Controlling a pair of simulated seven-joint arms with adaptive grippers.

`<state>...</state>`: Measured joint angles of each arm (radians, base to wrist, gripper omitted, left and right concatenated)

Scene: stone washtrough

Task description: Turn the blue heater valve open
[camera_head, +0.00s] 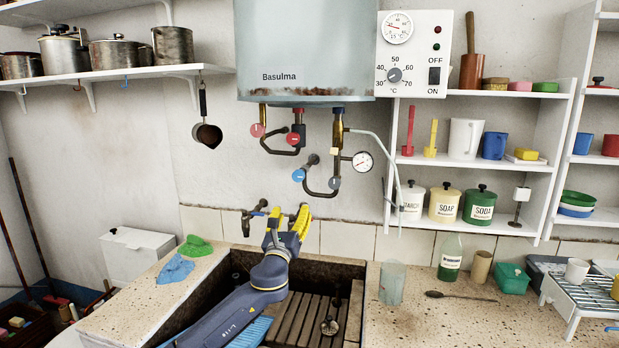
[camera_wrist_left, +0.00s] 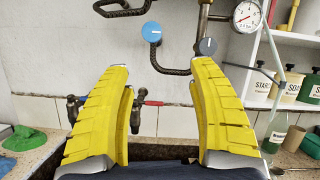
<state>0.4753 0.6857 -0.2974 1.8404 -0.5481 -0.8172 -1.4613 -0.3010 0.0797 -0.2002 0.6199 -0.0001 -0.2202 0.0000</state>
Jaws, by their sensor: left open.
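The blue heater valve (camera_head: 298,175) is a round blue knob with a white mark, on the dark piping under the heater tank (camera_head: 303,50). In the left wrist view the blue valve (camera_wrist_left: 152,31) shows beyond and above the gap between my fingertips. A grey-blue knob (camera_head: 334,183) sits to its right on the lower pipe bend; it also shows in the left wrist view (camera_wrist_left: 206,46). My left gripper (camera_head: 288,214) is open and empty, with yellow fingers pointing up below the valve, apart from it. The left wrist view shows both fingers (camera_wrist_left: 160,68) spread wide. My right gripper is out of view.
Two red knobs (camera_head: 257,130) hang on the pipes at upper left, and a pressure gauge (camera_head: 362,161) is at right. A wall tap (camera_head: 254,213) stands just left of my gripper. The stone trough (camera_head: 120,313) lies below. Shelves (camera_head: 475,168) flank the right.

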